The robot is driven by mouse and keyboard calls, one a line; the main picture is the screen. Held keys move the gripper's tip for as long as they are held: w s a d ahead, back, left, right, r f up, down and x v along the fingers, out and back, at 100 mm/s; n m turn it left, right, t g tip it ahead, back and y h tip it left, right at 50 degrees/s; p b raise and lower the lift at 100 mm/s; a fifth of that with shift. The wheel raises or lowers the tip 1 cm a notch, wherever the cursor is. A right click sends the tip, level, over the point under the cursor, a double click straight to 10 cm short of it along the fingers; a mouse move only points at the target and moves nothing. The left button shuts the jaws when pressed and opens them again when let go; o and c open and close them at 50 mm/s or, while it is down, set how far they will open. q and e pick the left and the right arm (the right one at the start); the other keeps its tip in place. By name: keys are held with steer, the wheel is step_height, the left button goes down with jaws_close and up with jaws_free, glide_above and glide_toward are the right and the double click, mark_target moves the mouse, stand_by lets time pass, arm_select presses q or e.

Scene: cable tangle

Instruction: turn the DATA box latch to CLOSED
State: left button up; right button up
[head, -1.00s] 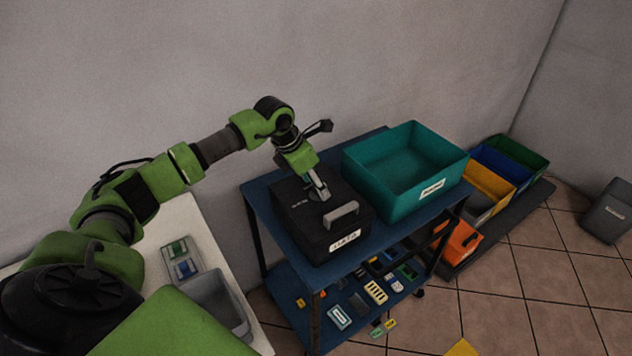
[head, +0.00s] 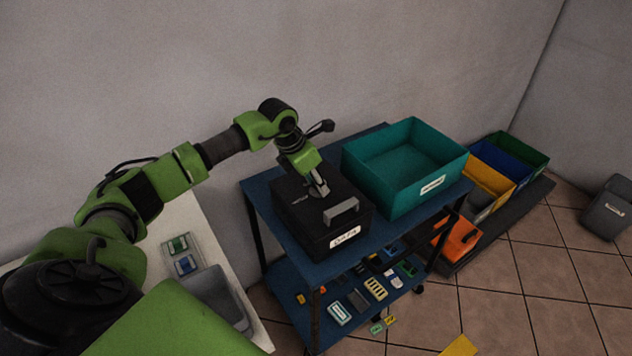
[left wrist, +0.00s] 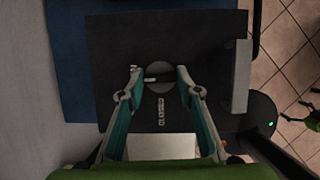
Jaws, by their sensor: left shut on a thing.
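The black DATA box (head: 340,238) stands on the blue cart top, with a grey handle (head: 341,212) and a white label on its front. It fills the middle of the left wrist view (left wrist: 110,50). Its round grey latch (left wrist: 160,82) is on the lid, with a small pale bar on it; small white markings beside it are too small to read. My left gripper (head: 319,190) points down at the lid and is shut on the latch, one finger on each side in the left wrist view (left wrist: 159,75). In the head view the gripper mostly hides the latch.
A teal bin (head: 400,205) stands right beside the box on the cart (head: 262,205). The lower shelf holds several small parts. Coloured bins stand on the floor at right. A pale table with a grey tray (head: 217,292) is at left. The wall is close behind the cart.

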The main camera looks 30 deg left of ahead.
arm_select(q)
steer(key=n+y+b, duration=0.1)
steer(key=n, duration=0.2)
steer(key=shift+d+f, duration=0.1)
steer(key=shift+d, duration=0.1)
steer(key=n+y+b, duration=0.2)
steer(key=n+b, duration=0.1)
steer(key=n, duration=0.2)
steer(key=shift+w+d+n, duration=0.1)
steer(key=shift+d+n, duration=0.05)
steer(key=shift+n, duration=0.25)
steer(key=n+y+b, duration=0.1)
steer(key=n, duration=0.1)
steer(key=n+g+y+b, duration=0.1)
steer(key=n, duration=0.2)
steer(key=shift+d+b, duration=0.1)
steer(key=shift+b, duration=0.3)
steer(key=shift+w+n+g+y+b, duration=0.15)
steer(key=shift+n+g+y+b, duration=0.45)
steer(key=shift+n, duration=1.4)
steer(key=o, duration=1.1)
steer(key=shift+o, duration=0.2)
steer(key=v, duration=1.2)
steer(key=shift+a+r, duration=0.2)
steer(key=shift+a, duration=0.05)
